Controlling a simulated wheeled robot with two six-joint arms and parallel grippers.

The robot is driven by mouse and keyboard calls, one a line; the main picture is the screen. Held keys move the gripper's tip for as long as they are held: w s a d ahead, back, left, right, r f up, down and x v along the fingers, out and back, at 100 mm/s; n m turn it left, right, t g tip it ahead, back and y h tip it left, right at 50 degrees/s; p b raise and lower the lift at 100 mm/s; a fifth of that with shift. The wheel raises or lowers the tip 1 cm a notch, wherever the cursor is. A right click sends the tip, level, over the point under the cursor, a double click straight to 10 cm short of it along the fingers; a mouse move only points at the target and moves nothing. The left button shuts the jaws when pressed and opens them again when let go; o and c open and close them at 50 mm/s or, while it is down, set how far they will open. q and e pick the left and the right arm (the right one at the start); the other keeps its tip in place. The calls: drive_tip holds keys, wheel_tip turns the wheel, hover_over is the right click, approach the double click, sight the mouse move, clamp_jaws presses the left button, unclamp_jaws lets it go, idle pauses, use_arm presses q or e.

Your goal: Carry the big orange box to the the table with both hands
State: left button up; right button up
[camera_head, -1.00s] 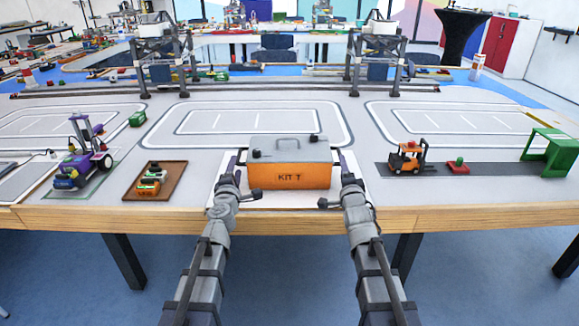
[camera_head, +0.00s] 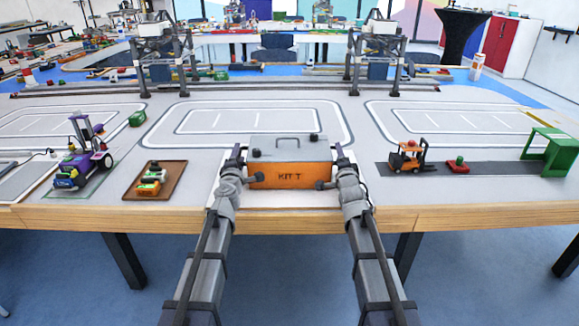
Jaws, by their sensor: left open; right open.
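The big orange box (camera_head: 289,177) has a grey lid with a handle and the letters "KIT T" on its front. It sits upright on a white patch of the table (camera_head: 460,218) near the front edge. My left gripper (camera_head: 241,158) is at the box's left side, and my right gripper (camera_head: 338,156) is at its right side. Both are open. The wrists partly hide the lower front corners of the box, and I cannot tell whether the fingers touch its sides.
A brown tray (camera_head: 171,192) with small parts and a purple tractor (camera_head: 80,168) stand to the left. An orange forklift (camera_head: 406,157), a red block (camera_head: 457,166) and a green gate (camera_head: 548,150) stand to the right. Gantry cranes (camera_head: 377,55) stand behind. The marked table area behind the box is clear.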

use_arm(q)
clamp_jaws()
use_arm(e)
clamp_jaws()
idle(1.0)
